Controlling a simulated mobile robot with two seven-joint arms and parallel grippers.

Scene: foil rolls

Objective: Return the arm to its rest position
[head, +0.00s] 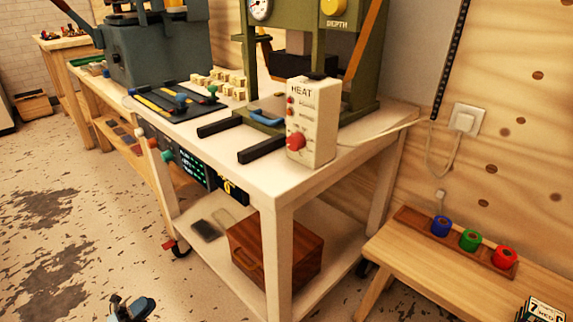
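My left gripper (130,306) shows at the bottom edge, left of centre, low over the speckled floor. Only a small dark blue-grey part of it is in view, so I cannot tell whether its fingers are open or shut. I see nothing held in it. My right gripper is out of view.
A white table (270,180) carries a green press (352,60) and a white HEAT box (311,125). A wooden box (275,255) sits on its lower shelf. A low wooden bench (420,265) stands at the right. Floor (60,230) at the left is clear.

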